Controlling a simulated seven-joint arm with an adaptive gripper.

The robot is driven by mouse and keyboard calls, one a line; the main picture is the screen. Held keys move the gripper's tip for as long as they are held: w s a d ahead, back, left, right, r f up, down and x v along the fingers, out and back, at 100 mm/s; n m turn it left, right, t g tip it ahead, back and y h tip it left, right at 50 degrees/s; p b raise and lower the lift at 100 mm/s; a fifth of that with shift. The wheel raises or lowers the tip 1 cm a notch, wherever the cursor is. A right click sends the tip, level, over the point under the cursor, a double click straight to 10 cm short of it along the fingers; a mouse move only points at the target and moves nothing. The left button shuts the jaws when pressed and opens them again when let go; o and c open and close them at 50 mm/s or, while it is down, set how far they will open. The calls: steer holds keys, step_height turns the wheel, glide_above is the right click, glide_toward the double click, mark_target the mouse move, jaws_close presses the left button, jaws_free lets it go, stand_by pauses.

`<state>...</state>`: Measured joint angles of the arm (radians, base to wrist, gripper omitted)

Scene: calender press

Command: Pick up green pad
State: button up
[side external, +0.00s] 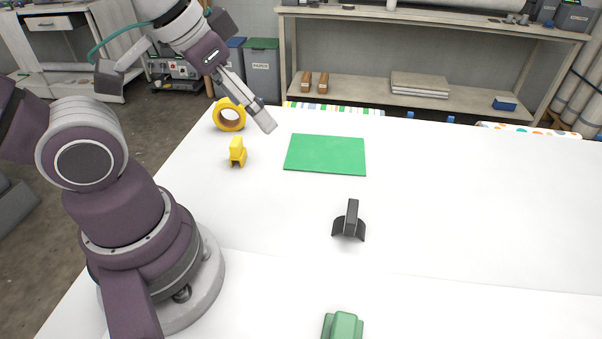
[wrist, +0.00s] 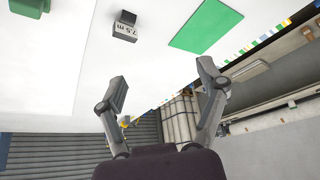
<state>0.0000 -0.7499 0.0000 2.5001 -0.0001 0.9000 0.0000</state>
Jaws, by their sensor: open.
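A flat green rectangular sheet (side external: 325,155) lies on the white table, right of my gripper (side external: 264,118) in the side view. It also shows at the upper right of the wrist view (wrist: 206,25). A smaller, thicker green block (side external: 343,326) is at the bottom edge of the side view, partly cut off. A green piece (wrist: 28,7) shows at the top left of the wrist view. I cannot tell which green thing is the pad. In the wrist view my gripper (wrist: 163,83) is open and empty, its fingers wide apart above the table's edge area.
A yellow tape roll (side external: 229,115) and a small yellow piece (side external: 237,152) are near my gripper. A wooden shelf unit (side external: 430,72) stands behind. The table's right side is clear.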

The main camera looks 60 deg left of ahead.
steer(key=shift+d, duration=0.1)
steer(key=m+g, duration=0.6)
steer(key=m, duration=0.4)
glide_above(345, 330)
steer(key=w, duration=0.1)
step_height(345, 330, down, 10)
steer(key=shift+w+r, duration=0.1)
steer(key=shift+r, duration=0.15)
steer(key=f, duration=0.6)
steer(key=s+f, duration=0.1)
steer(key=f, duration=0.3)
steer(key=shift+s, duration=0.1)
steer(key=shift+r, duration=0.1)
steer(key=c, duration=1.2)
